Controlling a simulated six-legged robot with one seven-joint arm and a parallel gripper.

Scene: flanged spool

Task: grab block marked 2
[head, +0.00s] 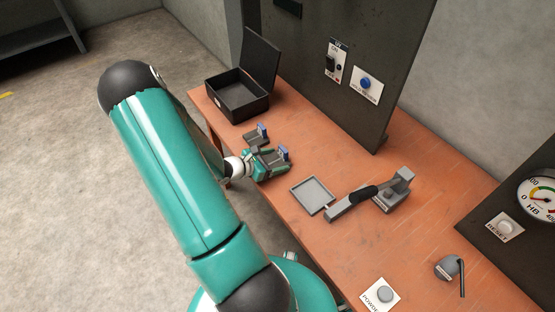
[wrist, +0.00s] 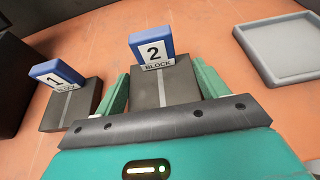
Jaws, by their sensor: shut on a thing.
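The block marked 2 (wrist: 165,88) is a dark grey block with a pale stripe and a blue-framed tag at its far end. In the wrist view it sits between the two green fingers of my gripper (wrist: 162,95), which is shut on its sides. In the head view the block's blue tag (head: 283,153) shows just beyond my gripper (head: 270,163). I cannot tell whether the block rests on the table or is slightly raised. A similar block marked 1 (wrist: 72,103) stands to the left, outside the fingers; it also shows in the head view (head: 257,137).
A shallow grey tray (head: 312,195) lies to the right, with a grey lever device (head: 390,195) beside it. An open black box (head: 238,97) stands at the table's far left. A dark upright panel (head: 345,75) rises behind. The orange table (head: 420,245) has clear patches between.

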